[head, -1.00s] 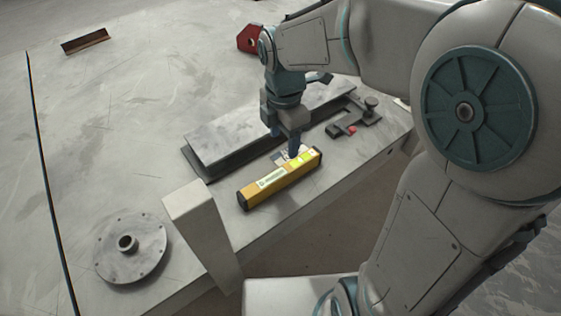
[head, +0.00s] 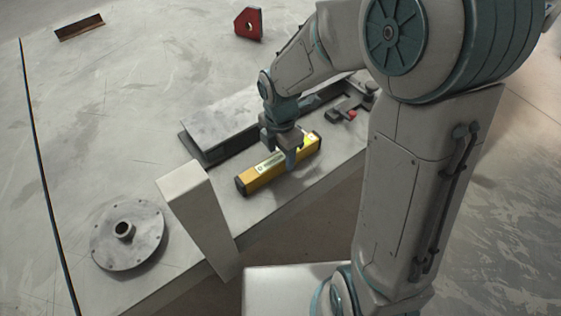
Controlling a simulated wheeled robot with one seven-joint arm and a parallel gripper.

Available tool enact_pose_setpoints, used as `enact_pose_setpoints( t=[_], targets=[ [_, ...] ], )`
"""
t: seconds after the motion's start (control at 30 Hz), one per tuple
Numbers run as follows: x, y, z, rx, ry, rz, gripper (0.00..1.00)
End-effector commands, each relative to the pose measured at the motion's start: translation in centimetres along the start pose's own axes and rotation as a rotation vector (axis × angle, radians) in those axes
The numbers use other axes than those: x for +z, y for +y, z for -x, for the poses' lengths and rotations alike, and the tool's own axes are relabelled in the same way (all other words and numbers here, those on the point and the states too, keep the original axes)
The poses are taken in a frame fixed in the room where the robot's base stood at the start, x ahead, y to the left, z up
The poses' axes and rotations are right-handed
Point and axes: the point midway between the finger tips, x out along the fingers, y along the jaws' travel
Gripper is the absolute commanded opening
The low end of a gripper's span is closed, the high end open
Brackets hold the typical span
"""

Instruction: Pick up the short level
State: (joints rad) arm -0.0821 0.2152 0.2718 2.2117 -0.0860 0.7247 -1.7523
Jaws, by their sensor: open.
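The short level (head: 257,179) is a yellow bar with dark end caps and a pale label. It lies on the grey table near its front edge, slanting up to the right. My gripper (head: 281,158) is open and points down at the middle of the level. The other finger is partly hidden, so I cannot tell whether the fingers touch the level.
A steel beam (head: 225,122) lies just behind the level. A clamp (head: 350,104) lies to its right. A pale upright block (head: 198,208) and a round flange (head: 128,236) stand to the left. A red magnet (head: 248,23) and an angle iron (head: 79,27) lie farther back.

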Motion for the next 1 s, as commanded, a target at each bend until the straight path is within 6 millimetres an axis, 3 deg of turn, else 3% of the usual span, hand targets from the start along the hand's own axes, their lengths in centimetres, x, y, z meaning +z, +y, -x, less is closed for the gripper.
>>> enact_pose_setpoints(
  t=[0.13,0.4,0.6,1.0],
  targets=[
    [0.0,-0.1,-1.7,-0.001,0.000,0.001,0.56],
    [0.0,0.0,-1.9,0.000,0.000,0.001,0.56],
    [0.0,0.0,-1.8,0.000,0.000,0.000,0.01],
    [0.0,0.0,-1.2,0.003,-0.001,0.000,0.01]
  ],
)
